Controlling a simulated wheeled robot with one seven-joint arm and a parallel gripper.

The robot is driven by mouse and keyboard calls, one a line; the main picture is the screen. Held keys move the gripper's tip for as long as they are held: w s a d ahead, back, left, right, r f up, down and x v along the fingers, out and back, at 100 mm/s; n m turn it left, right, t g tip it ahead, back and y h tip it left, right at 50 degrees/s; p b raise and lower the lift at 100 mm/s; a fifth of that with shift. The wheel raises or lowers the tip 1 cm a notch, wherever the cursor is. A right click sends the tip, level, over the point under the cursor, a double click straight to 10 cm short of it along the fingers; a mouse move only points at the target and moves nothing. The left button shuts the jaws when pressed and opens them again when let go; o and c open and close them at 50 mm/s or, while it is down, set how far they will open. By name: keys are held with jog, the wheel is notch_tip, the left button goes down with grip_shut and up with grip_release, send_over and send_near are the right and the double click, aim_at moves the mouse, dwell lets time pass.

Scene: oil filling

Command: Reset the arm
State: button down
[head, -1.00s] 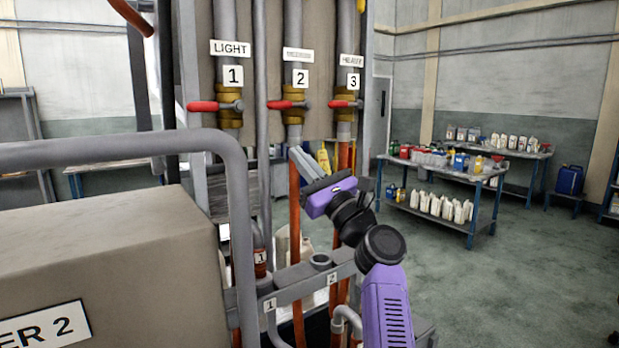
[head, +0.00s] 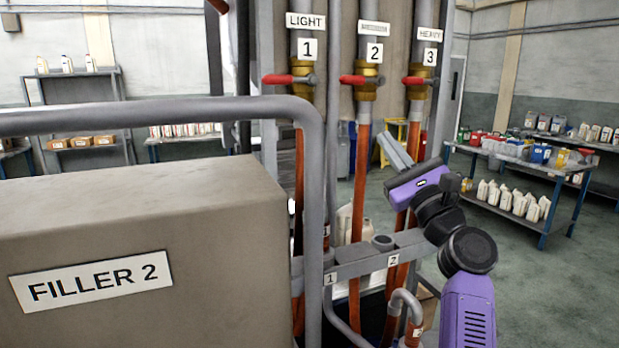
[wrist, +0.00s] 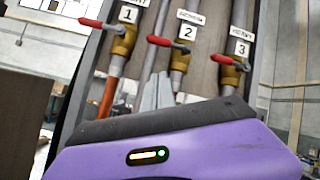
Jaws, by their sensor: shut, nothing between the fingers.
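My gripper (head: 383,138) is shut and empty, on my purple arm in front of the filling station. In the wrist view its grey fingers (wrist: 157,92) are together and point up toward the valves. Three brass valves with red handles sit in a row: valve 1 (head: 303,80), labelled LIGHT, valve 2 (head: 366,82), its label too blurred to read, and valve 3 (head: 418,84), labelled HEAVY. The handles point left, across the pipes. The gripper is below the valves, between pipes 2 and 3 in the head view, and appears apart from them.
A box marked FILLER 2 (head: 130,240) and a grey tube rail (head: 150,112) fill the left front. A grey manifold (head: 345,268) with orange hoses (head: 360,190) stands below the gripper. Tables with bottles (head: 513,200) are at the right, with clear floor (head: 590,260) beside them.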

jog(key=s+d+f+n+g+h, duration=0.1)
jog(key=s+d+f+n+h, duration=0.15)
jog(key=s+f+n, duration=0.45)
jog(key=s+d+f+n+h, duration=0.1)
jog(key=s+f+n+h, duration=0.25)
jog(key=s+f, duration=0.45)
jog(key=s+d+f+n+g+h, duration=0.15)
jog(key=s+f+n+h, duration=0.3)
jog(key=f, duration=0.55)
jog(key=s+a+f+n+g, duration=0.1)
jog(key=s+f+n+g, duration=0.1)
jog(key=s, duration=1.1)
jog(key=s+a+f+n+g+y, duration=0.1)
jog(key=s+f+n, duration=0.4)
jog(key=s, duration=0.8)
jog(key=s+a+f+n+g+y, duration=0.1)
jog(key=s+a+f+n+g, duration=0.2)
jog(key=s, duration=0.9)
notch_tip(320, 180, down, 4)
jog(key=shift+s+a+r+n, duration=0.2)
jog(key=shift+s+n, duration=0.2)
jog(key=shift+n, duration=0.2)
